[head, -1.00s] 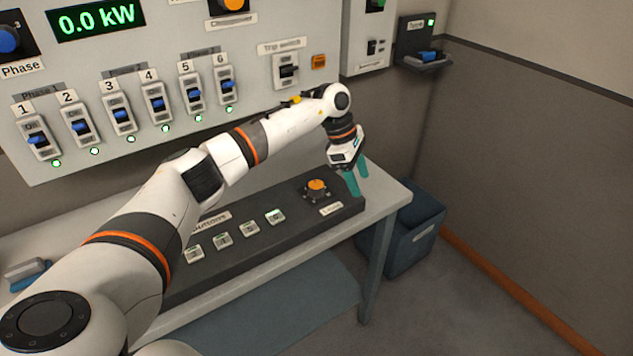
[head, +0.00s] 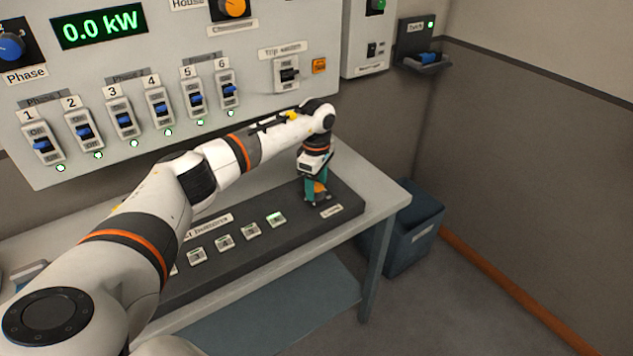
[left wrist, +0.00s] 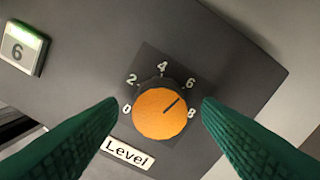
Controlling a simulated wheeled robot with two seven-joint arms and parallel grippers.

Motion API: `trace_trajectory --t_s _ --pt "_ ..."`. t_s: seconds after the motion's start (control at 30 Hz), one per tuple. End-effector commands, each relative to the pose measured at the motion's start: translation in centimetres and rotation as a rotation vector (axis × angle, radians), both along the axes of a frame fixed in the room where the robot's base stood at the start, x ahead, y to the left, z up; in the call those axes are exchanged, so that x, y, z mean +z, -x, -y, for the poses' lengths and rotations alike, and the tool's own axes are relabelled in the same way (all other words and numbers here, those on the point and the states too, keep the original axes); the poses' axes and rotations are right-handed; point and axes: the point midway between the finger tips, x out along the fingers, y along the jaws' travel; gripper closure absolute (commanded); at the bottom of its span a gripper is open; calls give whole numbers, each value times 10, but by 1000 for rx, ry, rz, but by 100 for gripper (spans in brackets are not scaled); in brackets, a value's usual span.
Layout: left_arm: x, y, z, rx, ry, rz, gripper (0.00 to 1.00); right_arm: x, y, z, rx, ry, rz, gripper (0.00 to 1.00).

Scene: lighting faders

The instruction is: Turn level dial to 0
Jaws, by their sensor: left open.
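The level dial is an orange round knob (left wrist: 158,114) on a dark square plate, with numbers 0 to 8 around it. A "Level" label (left wrist: 127,153) sits beside it. The knob's dark pointer line points up and right, roughly toward the 6. My left gripper (head: 318,197) is over the dial in the head view, pointing down, its teal fingers open. In the left wrist view its fingers stand on both sides of the knob, with a gap showing on each side. In the head view the fingers partly hide the orange knob (head: 320,187). My right gripper is not in view.
A blue bin (head: 415,230) stands right of the table.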

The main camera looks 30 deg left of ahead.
Motion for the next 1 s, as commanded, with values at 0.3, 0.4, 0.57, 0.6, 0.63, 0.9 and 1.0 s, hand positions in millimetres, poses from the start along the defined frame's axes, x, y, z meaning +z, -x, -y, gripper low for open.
trace_trajectory --t_s 0.3,0.4,0.57,0.6,0.63,0.9,1.0 --pt "-8 0 0 0 1 1 41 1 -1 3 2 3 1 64" --pt "-8 0 0 0 1 1 44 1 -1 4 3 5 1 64" --pt "-8 0 0 0 1 1 70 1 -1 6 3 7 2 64" --pt "-7 0 0 0 1 1 77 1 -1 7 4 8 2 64" --pt "-7 0 0 0 1 1 82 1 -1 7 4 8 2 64" --pt "-7 0 0 23 1 2 85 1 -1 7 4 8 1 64" --pt "-7 0 0 55 1 2 85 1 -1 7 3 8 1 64"
